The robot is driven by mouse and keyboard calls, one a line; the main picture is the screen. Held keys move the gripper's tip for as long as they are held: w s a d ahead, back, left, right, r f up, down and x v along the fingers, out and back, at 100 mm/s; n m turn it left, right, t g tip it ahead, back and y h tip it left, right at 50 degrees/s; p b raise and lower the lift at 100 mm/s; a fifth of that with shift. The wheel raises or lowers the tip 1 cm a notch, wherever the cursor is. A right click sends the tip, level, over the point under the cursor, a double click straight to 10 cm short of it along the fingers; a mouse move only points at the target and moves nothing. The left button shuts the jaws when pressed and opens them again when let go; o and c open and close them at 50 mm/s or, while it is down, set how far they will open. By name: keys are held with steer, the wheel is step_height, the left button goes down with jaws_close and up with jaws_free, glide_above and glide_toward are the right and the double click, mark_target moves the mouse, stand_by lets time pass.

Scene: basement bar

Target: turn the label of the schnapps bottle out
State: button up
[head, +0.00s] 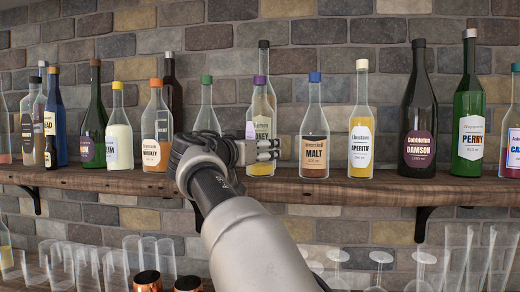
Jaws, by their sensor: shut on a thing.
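My gripper (268,149) is at the shelf, its fingers across the middle of a clear bottle with a purple cap (260,81). The fingers are shut on this bottle, which stands upright with amber liquid low down. Part of a pale label (262,127) shows above the fingers; the rest is hidden, and I cannot read its full name. I cannot read "schnapps" on any bottle. A clear bottle with a green cap (207,97) stands just left, its lower part hidden by my gripper and no label showing.
The wooden shelf (330,189) is lined with bottles. The malt bottle (314,120) is close on the right, then the aperitif bottle (361,110). The whiskey bottle (156,120) is on the left. A dark-capped bottle (264,55) stands behind. Glasses (455,255) and copper mugs (148,281) are below.

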steer(key=shift+f+n+t+y+b, duration=0.15)
steer(key=shift+n+t+y+b, duration=0.3)
steer(key=shift+y+b, duration=0.35)
steer(key=shift+d+n+y+b, duration=0.1)
steer(key=shift+n+y+b, duration=0.2)
steer(key=shift+b, duration=0.15)
steer(key=shift+n+t+y+b, duration=0.55)
steer(key=shift+n+y+b, duration=0.35)
steer(key=shift+y, duration=0.4)
steer(key=n+y, duration=0.1)
steer(key=y, duration=0.1)
steer(key=shift+r+n+t+y, duration=0.2)
steer(key=shift+n+t+y, duration=0.1)
steer(key=shift+n+y, duration=0.1)
steer(key=shift+n+y+p, duration=0.45)
steer(key=shift+y+p, duration=0.15)
steer(key=shift+p, duration=0.35)
steer(key=shift+f+y, duration=0.1)
steer(key=shift+y, duration=0.3)
steer(key=o, duration=0.7)
steer(key=shift+o, duration=0.2)
